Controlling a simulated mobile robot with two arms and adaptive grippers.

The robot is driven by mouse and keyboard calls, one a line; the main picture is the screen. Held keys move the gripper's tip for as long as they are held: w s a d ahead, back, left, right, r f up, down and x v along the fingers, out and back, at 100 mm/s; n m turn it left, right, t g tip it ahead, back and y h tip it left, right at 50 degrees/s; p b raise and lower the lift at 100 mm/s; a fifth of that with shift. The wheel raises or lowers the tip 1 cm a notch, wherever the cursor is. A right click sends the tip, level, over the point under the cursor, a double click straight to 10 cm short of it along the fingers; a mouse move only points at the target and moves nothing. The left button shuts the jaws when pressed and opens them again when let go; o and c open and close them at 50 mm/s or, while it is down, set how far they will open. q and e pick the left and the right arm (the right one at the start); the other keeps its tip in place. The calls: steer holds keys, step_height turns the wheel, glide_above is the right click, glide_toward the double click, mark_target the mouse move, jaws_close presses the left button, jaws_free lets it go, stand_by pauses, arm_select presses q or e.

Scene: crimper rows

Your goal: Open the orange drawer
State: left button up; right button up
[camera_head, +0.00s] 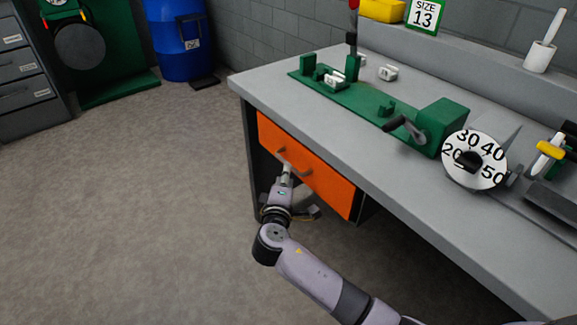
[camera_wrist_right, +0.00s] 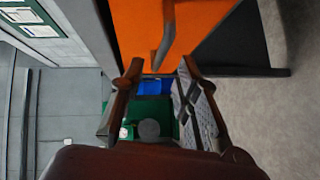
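The orange drawer (camera_head: 325,183) is under the front edge of the grey desk, and its front looks flush, so it appears shut. Its grey bar handle (camera_head: 295,163) runs along the front. My right gripper (camera_head: 287,169) is at the handle, in front of the drawer. In the right wrist view the gripper (camera_wrist_right: 159,70) has its two fingers spread apart with nothing clamped between them. The handle (camera_wrist_right: 166,38) shows just beyond the fingertips, in line with the gap, against the orange front (camera_wrist_right: 195,30). Contact cannot be told. My left gripper is not in view.
The grey desktop (camera_head: 270,88) carries a green crimper bench (camera_head: 350,95), a numbered dial (camera_head: 475,160) and small white pieces. Grey cabinets (camera_head: 28,75) and a blue barrel (camera_head: 177,40) stand at the back left. The floor left of the desk is clear.

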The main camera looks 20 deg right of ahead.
steer(key=x, duration=0.6)
steer(key=shift+w+d+f+b, duration=0.1)
steer(key=shift+w+d+b, duration=0.05)
steer(key=shift+w+b, duration=0.2)
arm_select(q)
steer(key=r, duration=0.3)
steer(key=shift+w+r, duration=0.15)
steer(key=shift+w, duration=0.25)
arm_select(e)
jaws_close()
